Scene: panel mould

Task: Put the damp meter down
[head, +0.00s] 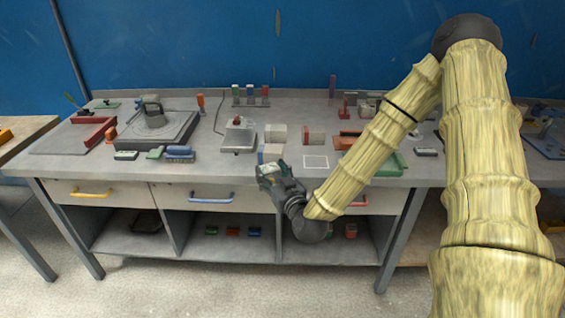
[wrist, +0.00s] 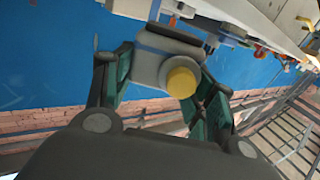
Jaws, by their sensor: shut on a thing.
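The damp meter shows in the wrist view (wrist: 152,68) as a pale grey body with a dark top edge and a round yellow knob facing the camera. My gripper (wrist: 165,85) has its teal fingers shut on both sides of it. In the head view my gripper (head: 271,172) is at the workbench's front edge, left of the white outlined square (head: 316,162) on the bench top.
The grey workbench (head: 225,165) carries a grey flat device (head: 238,139), pale blocks (head: 275,133) and a blue brush (head: 180,153) left of the square. A green tray (head: 392,164) lies to its right, partly behind my arm. The outlined square is empty.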

